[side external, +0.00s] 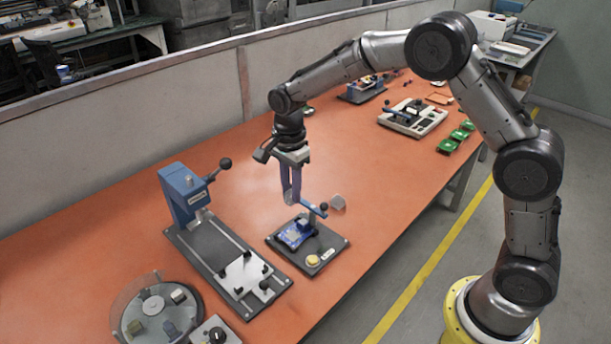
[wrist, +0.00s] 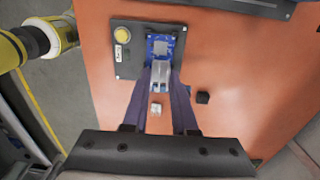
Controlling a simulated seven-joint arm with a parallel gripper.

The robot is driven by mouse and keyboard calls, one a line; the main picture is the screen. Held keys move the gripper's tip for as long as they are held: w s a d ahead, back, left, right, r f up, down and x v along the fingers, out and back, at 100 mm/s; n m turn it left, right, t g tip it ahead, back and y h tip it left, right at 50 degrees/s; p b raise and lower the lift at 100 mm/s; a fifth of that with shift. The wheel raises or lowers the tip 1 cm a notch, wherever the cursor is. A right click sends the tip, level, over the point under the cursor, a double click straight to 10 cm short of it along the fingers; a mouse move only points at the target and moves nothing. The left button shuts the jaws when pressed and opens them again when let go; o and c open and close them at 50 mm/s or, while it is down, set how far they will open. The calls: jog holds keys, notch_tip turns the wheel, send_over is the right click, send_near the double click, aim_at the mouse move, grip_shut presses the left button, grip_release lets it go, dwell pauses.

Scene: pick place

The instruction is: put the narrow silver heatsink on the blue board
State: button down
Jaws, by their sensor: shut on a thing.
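The narrow silver heatsink (wrist: 160,76) is held between the fingertips of my gripper (wrist: 159,84), which is shut on it. In the side external view my gripper (side external: 290,199) points down, just above and behind the blue board. The blue board (side external: 291,237) lies on a dark fixture plate and carries a grey square chip. In the wrist view the blue board (wrist: 152,47) is just beyond the heatsink, whose far end overlaps the board's near edge in the picture. The heatsink appears above the board, but the exact gap cannot be told.
The fixture plate (side external: 332,244) has a yellow button (side external: 313,261) and a blue lever (side external: 312,207) close to my fingers. A blue press (side external: 184,194) stands to the left.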

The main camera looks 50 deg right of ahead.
aim_at(292, 203)
jog(key=shift+f, duration=4.9)
jog(key=shift+f, duration=0.8)
jog(key=c, duration=0.6)
grip_release()
jog(key=shift+c, duration=0.3)
jog(key=c, duration=0.3)
jog(key=shift+c, duration=0.2)
jog(key=shift+r, duration=3.5)
